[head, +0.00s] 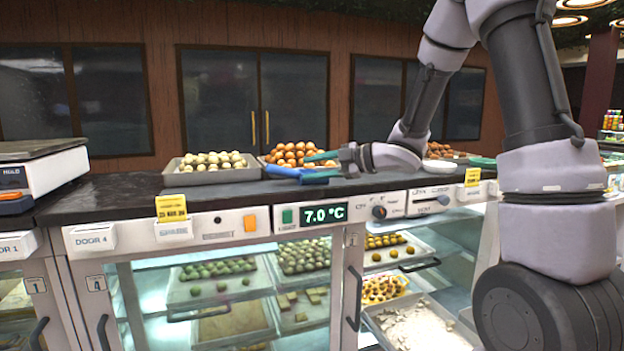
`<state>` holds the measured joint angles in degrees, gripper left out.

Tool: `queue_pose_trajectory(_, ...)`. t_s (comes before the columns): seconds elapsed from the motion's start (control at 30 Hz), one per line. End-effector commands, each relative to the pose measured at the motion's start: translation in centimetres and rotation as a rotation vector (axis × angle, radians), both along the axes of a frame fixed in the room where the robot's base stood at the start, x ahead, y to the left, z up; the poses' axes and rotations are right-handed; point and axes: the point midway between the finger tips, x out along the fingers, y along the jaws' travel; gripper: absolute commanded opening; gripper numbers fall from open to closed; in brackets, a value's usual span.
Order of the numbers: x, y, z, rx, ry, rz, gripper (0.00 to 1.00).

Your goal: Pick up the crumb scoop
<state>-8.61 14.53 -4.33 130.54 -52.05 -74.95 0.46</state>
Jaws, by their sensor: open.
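A blue object, apparently the crumb scoop (284,171), lies on the dark counter top in front of a tray of brown sweets. My gripper (305,168) reaches in from the right, low over the counter, with its fingers pointing left. Its two teal fingers are spread apart, one above the other in the picture. The blue piece runs from left of the fingertips towards the gap between them. I cannot tell whether the fingers touch it. Part of it is hidden by the fingers.
A tray of pale round sweets (212,176) stands left of the scoop, and brown sweets (296,153) are behind it. A weighing scale (40,170) stands at the far left. The glass display case (240,290) with a 7.0 °C readout is below the counter's front edge.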

Motion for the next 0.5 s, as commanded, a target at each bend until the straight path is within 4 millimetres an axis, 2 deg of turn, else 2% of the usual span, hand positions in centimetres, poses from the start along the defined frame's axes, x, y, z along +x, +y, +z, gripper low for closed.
queue_pose_trajectory(0.1,0.8,1.8,-0.4,0.0,0.0,0.002,0.47)
queue_pose_trajectory(0.37,1.7,3.7,-0.9,0.001,0.0,-0.001,0.47)
queue_pose_trajectory(0.5,2.5,5.7,-1.4,0.0,-0.001,0.001,0.47)
